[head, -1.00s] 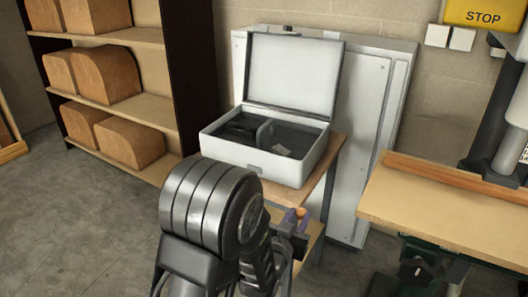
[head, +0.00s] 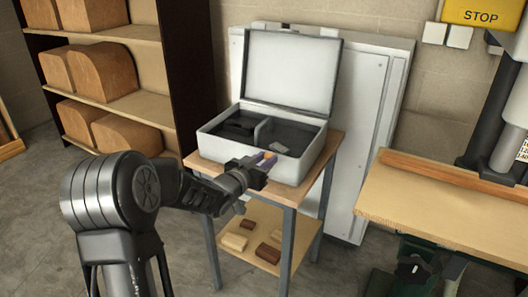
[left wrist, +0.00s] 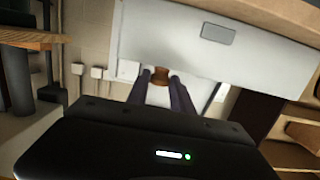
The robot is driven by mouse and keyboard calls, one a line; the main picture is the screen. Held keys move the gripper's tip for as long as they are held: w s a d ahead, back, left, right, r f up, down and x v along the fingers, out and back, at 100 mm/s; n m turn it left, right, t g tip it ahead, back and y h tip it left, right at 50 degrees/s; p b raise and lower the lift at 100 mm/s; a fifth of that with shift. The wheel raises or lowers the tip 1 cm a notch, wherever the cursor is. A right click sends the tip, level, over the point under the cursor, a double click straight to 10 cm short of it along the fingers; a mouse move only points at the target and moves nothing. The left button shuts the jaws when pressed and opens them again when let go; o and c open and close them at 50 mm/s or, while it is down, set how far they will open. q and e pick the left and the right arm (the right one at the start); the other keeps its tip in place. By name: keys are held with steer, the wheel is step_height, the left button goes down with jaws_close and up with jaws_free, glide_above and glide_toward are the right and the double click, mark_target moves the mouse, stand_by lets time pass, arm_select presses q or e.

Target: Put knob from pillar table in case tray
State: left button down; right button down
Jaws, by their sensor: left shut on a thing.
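The knob (head: 269,154) is a small orange-brown piece. It shows between the fingertips in the left wrist view (left wrist: 161,77). My left gripper (head: 264,162) is shut on it, in front of the open white case (head: 235,155). In the head view the gripper overlaps the case's front wall; I cannot tell the exact gap. The case's dark tray (head: 285,136) has a divider, with a dark item at left and a small grey piece at right. My right gripper is not in view.
The case stands on a small wooden table (head: 334,143) with grey legs and blocks (head: 234,241) on its lower shelf. Its lid (head: 290,72) stands open at the back. A plywood surface (head: 450,210) by a machine is at right. Shelves with wooden pieces stand at left.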

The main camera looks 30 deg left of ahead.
arm_select(q)
steer(key=shift+f, duration=2.85)
steer(key=shift+f, duration=2.1)
steer(key=shift+f, duration=0.15)
steer(key=c, duration=1.1)
jaws_free()
